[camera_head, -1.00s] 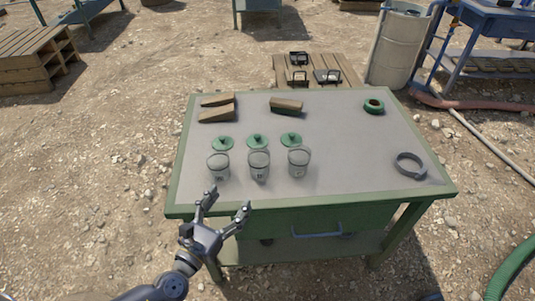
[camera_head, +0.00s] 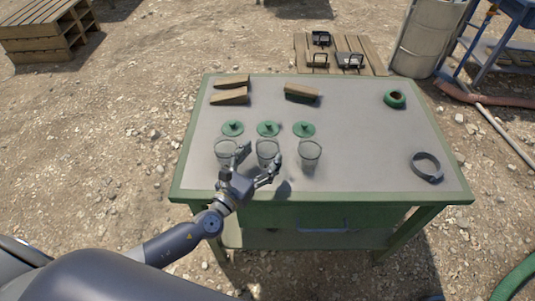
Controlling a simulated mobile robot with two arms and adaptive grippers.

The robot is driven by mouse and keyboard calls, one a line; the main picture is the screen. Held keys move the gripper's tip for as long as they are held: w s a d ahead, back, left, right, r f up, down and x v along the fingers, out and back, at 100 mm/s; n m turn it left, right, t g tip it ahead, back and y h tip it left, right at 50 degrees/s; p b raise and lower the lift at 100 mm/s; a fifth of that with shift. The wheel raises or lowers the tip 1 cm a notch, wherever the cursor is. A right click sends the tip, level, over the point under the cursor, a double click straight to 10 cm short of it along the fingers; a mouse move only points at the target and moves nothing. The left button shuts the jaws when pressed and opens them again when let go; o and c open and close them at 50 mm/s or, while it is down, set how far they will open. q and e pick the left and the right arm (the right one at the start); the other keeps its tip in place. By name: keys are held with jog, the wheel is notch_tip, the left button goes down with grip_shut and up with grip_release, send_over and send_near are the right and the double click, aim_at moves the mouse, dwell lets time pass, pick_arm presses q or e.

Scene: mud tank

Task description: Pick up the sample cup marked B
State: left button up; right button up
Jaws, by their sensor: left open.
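Three clear sample cups stand in a row on the green-framed table (camera_head: 370,130): a left cup (camera_head: 225,148), a middle cup (camera_head: 267,148) and a right cup (camera_head: 310,152). Their letters are too small or hidden to read now, so I cannot tell for certain which is B. My left gripper (camera_head: 260,154) is open at the near side of the middle cup. Its fingers show to the left and right of that cup and hide its lower part. I cannot tell whether they touch it. My right gripper is out of view.
Three green lids (camera_head: 268,128) lie just behind the cups. Brown blocks (camera_head: 301,92) lie at the back. A green ring (camera_head: 395,99) and a grey clamp ring (camera_head: 426,167) lie on the right. The table's middle right is clear.

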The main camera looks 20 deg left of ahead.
pick_arm(q)
jog(key=x, duration=0.2)
jog(key=shift+w, duration=0.35)
jog(key=shift+w+d+f, duration=0.1)
jog(key=shift+w+d, duration=0.05)
jog(key=shift+w, duration=0.2)
jog(key=shift+s, duration=0.1)
jog(key=shift+c, duration=0.6)
jog(key=c, duration=0.9)
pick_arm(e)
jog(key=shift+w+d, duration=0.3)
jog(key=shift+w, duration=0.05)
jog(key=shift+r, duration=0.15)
